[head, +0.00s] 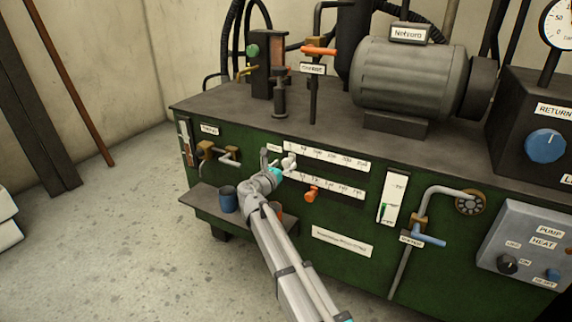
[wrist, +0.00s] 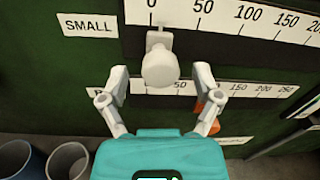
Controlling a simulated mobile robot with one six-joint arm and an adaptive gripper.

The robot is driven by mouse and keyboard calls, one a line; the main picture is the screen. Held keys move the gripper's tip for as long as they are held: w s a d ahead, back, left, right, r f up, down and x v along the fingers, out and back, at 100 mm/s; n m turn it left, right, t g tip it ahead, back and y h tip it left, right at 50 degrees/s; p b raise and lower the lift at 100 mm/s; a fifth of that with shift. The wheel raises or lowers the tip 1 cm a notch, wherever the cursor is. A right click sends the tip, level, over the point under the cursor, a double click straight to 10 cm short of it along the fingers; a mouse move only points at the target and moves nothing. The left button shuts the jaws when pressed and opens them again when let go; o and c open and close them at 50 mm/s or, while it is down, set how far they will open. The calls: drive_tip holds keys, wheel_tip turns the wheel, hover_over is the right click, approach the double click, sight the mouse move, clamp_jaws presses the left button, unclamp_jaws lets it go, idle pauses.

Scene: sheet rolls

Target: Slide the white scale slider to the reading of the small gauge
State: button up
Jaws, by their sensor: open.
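The white slider (wrist: 160,68) has a round knob and a thin pointer, which stands just right of the 0 mark on the upper scale (wrist: 235,22). A label reading SMALL (wrist: 88,25) sits left of that scale. My gripper (wrist: 161,78) is open, with one finger on each side of the knob and gaps between. In the head view my gripper (head: 277,165) is at the left end of the upper scale (head: 330,158). A round gauge (head: 560,24) is cut off at the top right; its needle is not readable and I cannot tell whether it is the small one.
An orange slider (head: 311,195) sits on the lower scale, close to my right finger in the wrist view. A blue cup (head: 228,199) and another cup stand on the shelf below. A pipe with a blue handle (head: 428,240) juts out to the right.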

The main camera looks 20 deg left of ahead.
drive_tip(key=shift+w, duration=0.65)
drive_tip(key=shift+d, duration=0.1)
clamp_jaws()
